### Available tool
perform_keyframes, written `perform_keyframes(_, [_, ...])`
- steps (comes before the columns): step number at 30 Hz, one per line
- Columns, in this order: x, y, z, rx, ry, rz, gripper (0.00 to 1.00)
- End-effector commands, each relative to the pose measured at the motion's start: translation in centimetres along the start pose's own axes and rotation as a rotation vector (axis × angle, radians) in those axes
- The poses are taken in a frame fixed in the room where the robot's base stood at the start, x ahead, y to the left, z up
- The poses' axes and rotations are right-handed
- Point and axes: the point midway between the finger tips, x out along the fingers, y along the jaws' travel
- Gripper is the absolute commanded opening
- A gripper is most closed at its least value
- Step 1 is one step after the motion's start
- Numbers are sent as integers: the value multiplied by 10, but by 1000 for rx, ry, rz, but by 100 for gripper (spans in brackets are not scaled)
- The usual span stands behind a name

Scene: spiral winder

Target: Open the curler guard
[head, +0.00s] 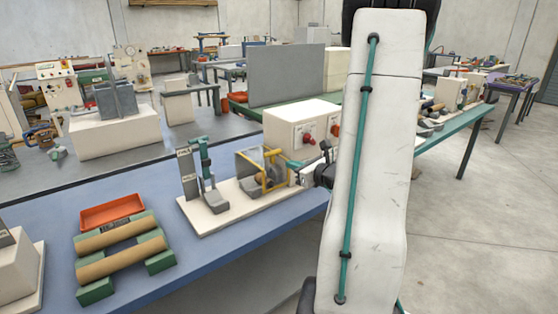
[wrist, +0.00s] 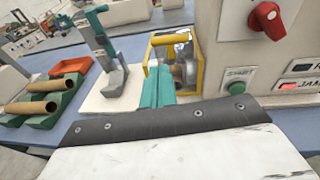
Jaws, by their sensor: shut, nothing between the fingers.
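The curler guard (head: 273,178) is a yellow frame with a see-through panel. It stands around a grey metal curler part on the cream base plate, beside the cream machine box. It also shows in the wrist view (wrist: 150,68), straight beyond the fingers, with the round metal part inside it. My gripper (head: 292,163) is at the right side of the guard; its teal fingers (wrist: 158,88) are together with nothing between them. The fingertips overlap the guard's lower frame in the wrist view; I cannot tell whether they touch it.
The machine box (head: 300,122) has red knobs. In the wrist view a green START button (wrist: 236,88) and a lit red JAM button (wrist: 299,88) are close right. A teal-handled lever press (head: 207,180) stands left of the guard. Cardboard tubes (head: 122,262) and an orange tray (head: 111,211) lie further left.

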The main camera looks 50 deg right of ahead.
Motion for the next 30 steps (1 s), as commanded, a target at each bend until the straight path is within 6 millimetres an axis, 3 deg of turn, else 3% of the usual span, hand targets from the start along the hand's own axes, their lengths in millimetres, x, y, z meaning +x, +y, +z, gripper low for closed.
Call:
perform_keyframes(1, [-5,-14,-9,33,2,-47,0])
perform_keyframes(5, [-5,-30,-16,68,-1,-101,0])
perform_keyframes(21, [79,-37,-16,66,-1,-99,0])
perform_keyframes(30, [89,-39,-16,66,-1,-101,0])
